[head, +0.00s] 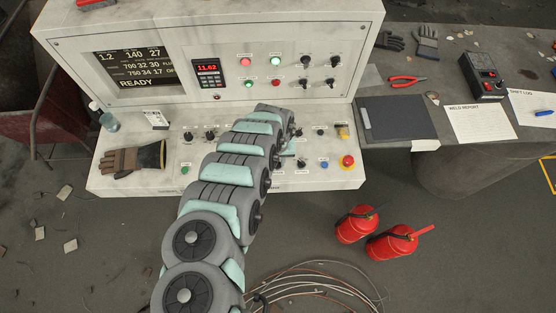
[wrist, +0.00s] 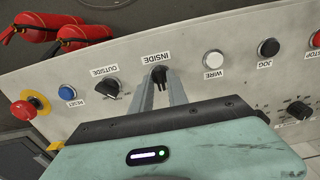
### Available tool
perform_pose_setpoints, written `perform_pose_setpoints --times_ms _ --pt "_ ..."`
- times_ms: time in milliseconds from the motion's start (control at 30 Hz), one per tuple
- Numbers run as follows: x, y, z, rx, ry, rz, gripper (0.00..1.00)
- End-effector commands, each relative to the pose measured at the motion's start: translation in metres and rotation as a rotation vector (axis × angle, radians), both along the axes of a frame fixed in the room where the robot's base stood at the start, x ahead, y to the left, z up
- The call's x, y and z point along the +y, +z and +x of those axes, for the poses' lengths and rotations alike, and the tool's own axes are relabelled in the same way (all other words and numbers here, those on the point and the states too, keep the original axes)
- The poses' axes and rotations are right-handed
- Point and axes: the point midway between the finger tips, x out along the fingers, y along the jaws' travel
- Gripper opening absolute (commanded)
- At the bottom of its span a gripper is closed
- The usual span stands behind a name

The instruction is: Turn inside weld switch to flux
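The inside weld switch (wrist: 159,74) is a black knob below the upside-down "INSIDE" label in the wrist view. My gripper (wrist: 163,80) reaches over the panel with its two grey fingers apart and their tips at this knob, one on each side. Whether the tips press on the knob cannot be told. The knob's pointer and the markings around it are mostly hidden by the fingers. In the head view my arm crosses the console's lower panel and hides the inside switch. The outside switch (wrist: 108,88) is a similar black knob just left in the wrist view.
A blue reset button (wrist: 67,93) and red emergency stop (wrist: 23,113) lie left of the outside switch. A white wire button (wrist: 213,58) and black jog button (wrist: 268,47) lie right. The console screen (head: 139,67) reads READY. Two fire extinguishers (head: 392,243) stand on the floor.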

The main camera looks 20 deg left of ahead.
Motion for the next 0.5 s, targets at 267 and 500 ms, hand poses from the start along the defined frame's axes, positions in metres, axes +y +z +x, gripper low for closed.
perform_pose_setpoints --times_ms 267,500 --pt "0.0 -0.0002 0.0001 0.0 0.0 0.0 0.32" --pt "-0.0003 0.0044 0.0008 -0.001 -0.001 0.0 0.32"
